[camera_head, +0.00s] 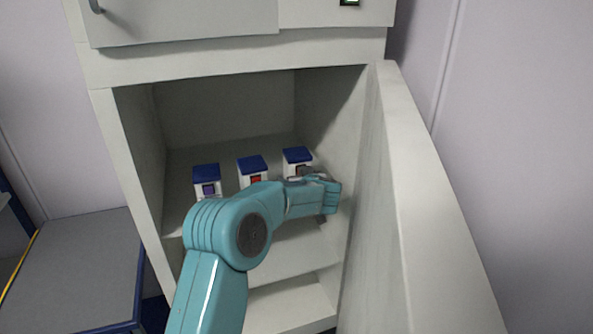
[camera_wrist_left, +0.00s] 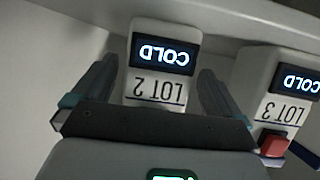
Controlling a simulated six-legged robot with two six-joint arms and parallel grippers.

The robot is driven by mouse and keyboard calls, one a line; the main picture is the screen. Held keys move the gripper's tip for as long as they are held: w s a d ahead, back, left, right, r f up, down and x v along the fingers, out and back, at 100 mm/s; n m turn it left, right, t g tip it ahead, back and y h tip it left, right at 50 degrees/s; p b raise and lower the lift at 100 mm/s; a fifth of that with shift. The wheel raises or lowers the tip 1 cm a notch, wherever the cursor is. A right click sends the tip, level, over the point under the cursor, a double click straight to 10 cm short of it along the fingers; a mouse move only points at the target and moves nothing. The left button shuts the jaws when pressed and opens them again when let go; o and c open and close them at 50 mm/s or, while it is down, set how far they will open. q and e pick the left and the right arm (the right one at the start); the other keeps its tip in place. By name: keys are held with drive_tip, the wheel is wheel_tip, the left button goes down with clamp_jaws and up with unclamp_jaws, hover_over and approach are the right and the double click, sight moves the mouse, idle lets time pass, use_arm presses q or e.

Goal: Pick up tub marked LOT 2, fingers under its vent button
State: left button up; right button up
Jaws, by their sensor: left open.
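The tub marked LOT 2 (camera_wrist_left: 160,62) is white, with a lit COLD display; its text is upside down in the left wrist view. In the head view it appears to be the rightmost of three blue-lidded tubs (camera_head: 298,155) on the cabinet shelf. My left gripper (camera_wrist_left: 155,68) is open, with one finger on each side of this tub; I cannot tell whether they touch it. The gripper shows in the head view (camera_head: 308,175) in front of the tub. The vent button of LOT 2 is hidden behind the gripper body in the wrist view. My right gripper is not in view.
The LOT 3 tub (camera_wrist_left: 290,90), with a red button, stands close beside; it appears to be the middle tub (camera_head: 252,167). A tub with a purple button (camera_head: 207,178) is at the left. The open cabinet door (camera_head: 420,200) and the cabinet side wall are close on the right.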

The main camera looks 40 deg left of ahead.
use_arm(q)
drive_tip(key=shift+w+a+f, duration=0.3)
drive_tip(key=shift+w+a, duration=0.05)
drive_tip(key=shift+w, duration=0.1)
drive_tip(key=shift+s, duration=0.2)
drive_tip(key=shift+c, duration=0.3)
drive_tip(key=shift+r, duration=0.1)
drive_tip(key=c, duration=0.5)
drive_tip(key=shift+w, duration=0.1)
drive_tip(key=c, duration=0.7)
drive_tip(key=shift+o, duration=0.2)
drive_tip(key=shift+r, duration=0.1)
